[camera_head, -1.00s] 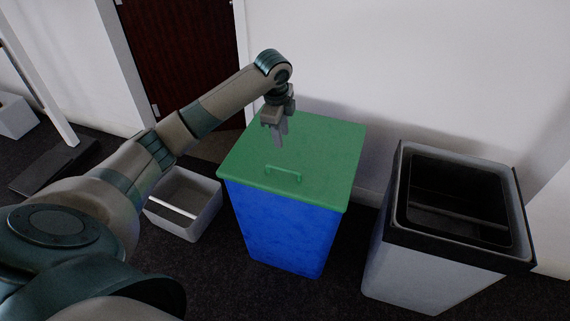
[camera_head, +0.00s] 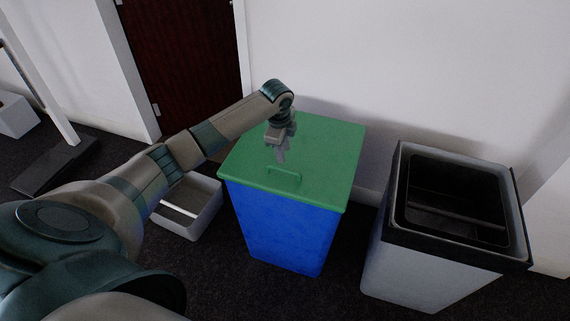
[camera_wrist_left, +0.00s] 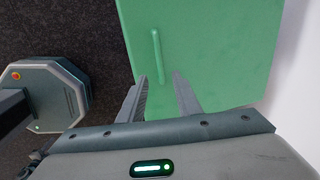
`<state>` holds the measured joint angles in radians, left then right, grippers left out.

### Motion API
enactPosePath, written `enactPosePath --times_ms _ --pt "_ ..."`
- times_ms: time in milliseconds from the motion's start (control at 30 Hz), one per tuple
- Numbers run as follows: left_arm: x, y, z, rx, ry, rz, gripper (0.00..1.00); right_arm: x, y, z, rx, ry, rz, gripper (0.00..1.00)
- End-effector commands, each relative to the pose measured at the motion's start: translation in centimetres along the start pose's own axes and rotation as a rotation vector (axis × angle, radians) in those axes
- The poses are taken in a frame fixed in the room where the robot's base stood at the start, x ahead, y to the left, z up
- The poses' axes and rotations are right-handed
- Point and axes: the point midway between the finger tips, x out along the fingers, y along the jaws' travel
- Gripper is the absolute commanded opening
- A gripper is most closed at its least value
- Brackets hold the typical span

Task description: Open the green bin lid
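The green bin lid (camera_head: 325,155) lies flat and shut on top of a blue bin (camera_head: 284,232). A green bar handle (camera_head: 284,176) stands near the lid's front edge. My left gripper (camera_head: 281,160) points down over the lid, just behind the handle. In the left wrist view my left gripper (camera_wrist_left: 161,88) shows two fingers spread apart with nothing between them. The handle (camera_wrist_left: 157,56) lies ahead of the fingertips there, roughly in line with the gap. The fingers look apart from the handle. My right gripper is not in view.
A grey bin with a black rim (camera_head: 384,232) and open top stands to the right. A small open grey box (camera_head: 203,217) sits on the floor left of the blue bin. A white wall (camera_head: 400,70) is close behind the bins.

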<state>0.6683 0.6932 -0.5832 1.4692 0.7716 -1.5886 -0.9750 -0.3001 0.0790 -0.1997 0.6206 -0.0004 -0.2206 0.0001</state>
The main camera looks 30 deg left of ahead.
Motion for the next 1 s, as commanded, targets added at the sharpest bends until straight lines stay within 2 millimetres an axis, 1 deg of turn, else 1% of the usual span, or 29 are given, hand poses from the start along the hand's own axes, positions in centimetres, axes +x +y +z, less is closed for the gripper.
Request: enactPosePath --times_ms 33,300,400,500,700,1000 --pt "0.8 0.1 0.0 -0.001 -0.001 0.004 0.31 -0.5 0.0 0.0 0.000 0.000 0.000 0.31" --pt "5.6 0.0 0.0 -0.001 -0.001 0.003 0.31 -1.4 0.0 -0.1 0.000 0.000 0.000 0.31" --pt "7.1 0.1 -0.1 -0.001 0.000 0.002 0.31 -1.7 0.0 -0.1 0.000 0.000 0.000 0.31" --pt "8.2 0.0 0.0 0.000 -0.001 0.001 0.31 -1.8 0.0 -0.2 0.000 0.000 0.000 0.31" --pt "9.5 0.0 0.0 0.000 0.000 -0.001 0.31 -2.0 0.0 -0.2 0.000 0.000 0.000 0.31" --pt "9.8 0.0 0.0 0.001 -0.001 -0.001 0.31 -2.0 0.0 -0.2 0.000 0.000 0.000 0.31"
